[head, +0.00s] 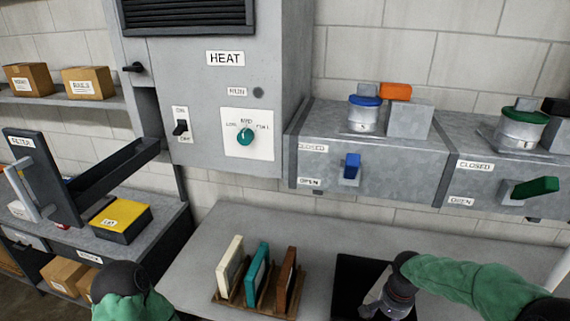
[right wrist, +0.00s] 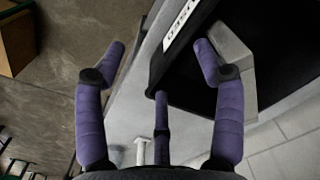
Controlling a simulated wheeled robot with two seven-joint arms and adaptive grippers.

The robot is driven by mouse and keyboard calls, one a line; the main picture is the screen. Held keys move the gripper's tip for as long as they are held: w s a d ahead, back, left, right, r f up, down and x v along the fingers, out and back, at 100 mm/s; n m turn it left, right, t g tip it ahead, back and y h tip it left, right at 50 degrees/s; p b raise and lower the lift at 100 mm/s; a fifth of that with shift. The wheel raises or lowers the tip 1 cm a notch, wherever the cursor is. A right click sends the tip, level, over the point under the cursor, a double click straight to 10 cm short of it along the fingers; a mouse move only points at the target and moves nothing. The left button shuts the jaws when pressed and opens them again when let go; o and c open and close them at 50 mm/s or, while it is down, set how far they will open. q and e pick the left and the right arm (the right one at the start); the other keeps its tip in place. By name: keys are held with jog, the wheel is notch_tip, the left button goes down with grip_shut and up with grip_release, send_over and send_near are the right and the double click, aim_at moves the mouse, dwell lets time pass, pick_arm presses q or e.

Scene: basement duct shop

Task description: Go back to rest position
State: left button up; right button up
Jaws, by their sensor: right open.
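My right arm comes in from the right in the head view, its wrist over a black tray (head: 347,272) on the grey bench. The dark tray (right wrist: 192,75) with a white label, partly readable as "USED", is just beyond the fingers there. The fingers are hidden in the head view. Of my left arm, only a dark joint and green sleeve show at the bottom left; its gripper is out of view.
A wooden rack (head: 240,300) holds white, teal and brown framed panels on the bench. The grey HEAT cabinet (head: 215,85) has a switch and green dial. A dark FILTER door (head: 40,175) stands open at left. Ducts with a blue lever (head: 351,167) and green lever (head: 535,187) are behind.

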jog(key=s+a+f+n+y, duration=0.25)
jog(key=a+f, duration=0.25)
jog(key=f, duration=0.3)
jog(key=s+a+f+n+y, duration=0.1)
jog(key=s+a+f, duration=0.2)
jog(key=a+f, duration=0.35)
jog(key=s+a+f+n, duration=0.1)
jog(key=s+a+f, duration=0.4)
jog(key=s+f, duration=0.6)
pick_arm(q)
notch_tip(320, 180, down, 15)
jog(key=b, duration=1.4)
jog(key=shift+w+b, duration=0.35)
pick_arm(e)
notch_tip(320, 180, down, 12)
jog(key=a+n, duration=0.1)
jog(key=shift+a+f, duration=0.25)
jog(key=shift+a, duration=0.05)
